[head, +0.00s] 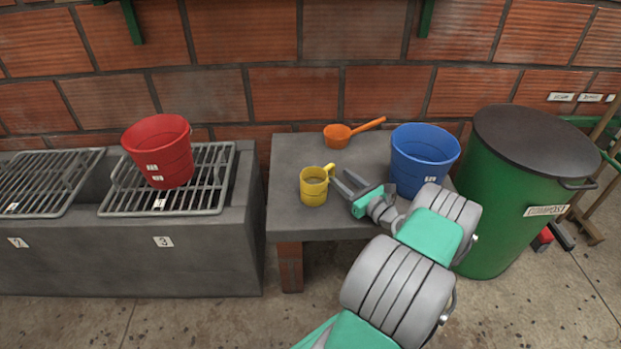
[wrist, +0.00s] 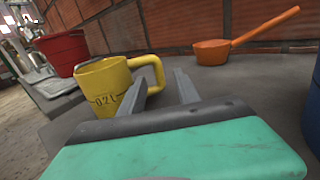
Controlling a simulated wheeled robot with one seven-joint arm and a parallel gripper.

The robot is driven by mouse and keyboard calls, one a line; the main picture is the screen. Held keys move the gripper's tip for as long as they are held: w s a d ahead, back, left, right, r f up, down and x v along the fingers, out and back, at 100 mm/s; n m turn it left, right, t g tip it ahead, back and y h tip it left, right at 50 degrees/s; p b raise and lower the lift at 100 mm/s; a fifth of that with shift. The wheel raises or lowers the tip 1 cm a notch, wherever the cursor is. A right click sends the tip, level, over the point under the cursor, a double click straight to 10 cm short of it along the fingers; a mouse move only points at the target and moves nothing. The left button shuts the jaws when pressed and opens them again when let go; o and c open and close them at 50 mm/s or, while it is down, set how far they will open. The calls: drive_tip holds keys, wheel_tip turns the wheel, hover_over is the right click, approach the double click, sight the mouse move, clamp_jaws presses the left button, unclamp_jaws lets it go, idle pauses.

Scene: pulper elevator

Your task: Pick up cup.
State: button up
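The yellow cup (head: 314,188) stands upright on the grey concrete table (head: 290,150), near its left side. Its handle points up and to the right in the head view. My gripper (head: 342,181) is just right of the cup, with its two fingers apart and pointing at the handle side. In the wrist view the cup (wrist: 108,88) shows a "0.2L" mark, and its handle is close to the left finger of my gripper (wrist: 168,82). I cannot tell whether that finger touches the handle. Nothing is held between the fingers.
An orange ladle (head: 338,136) lies behind the cup, near the wall. A blue bucket (head: 422,165) stands close right of my gripper. A green barrel (head: 500,200) is beside the table. A red bucket (head: 160,155) sits on a metal grate (head: 215,170) to the left.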

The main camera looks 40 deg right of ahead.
drive_tip(key=w+b, duration=0.1)
drive_tip(key=w, duration=0.7)
drive_tip(key=shift+a+b, duration=0.1)
drive_tip(key=shift+b, duration=0.3)
drive_tip(key=shift+r, duration=0.1)
clamp_jaws()
idle(0.8)
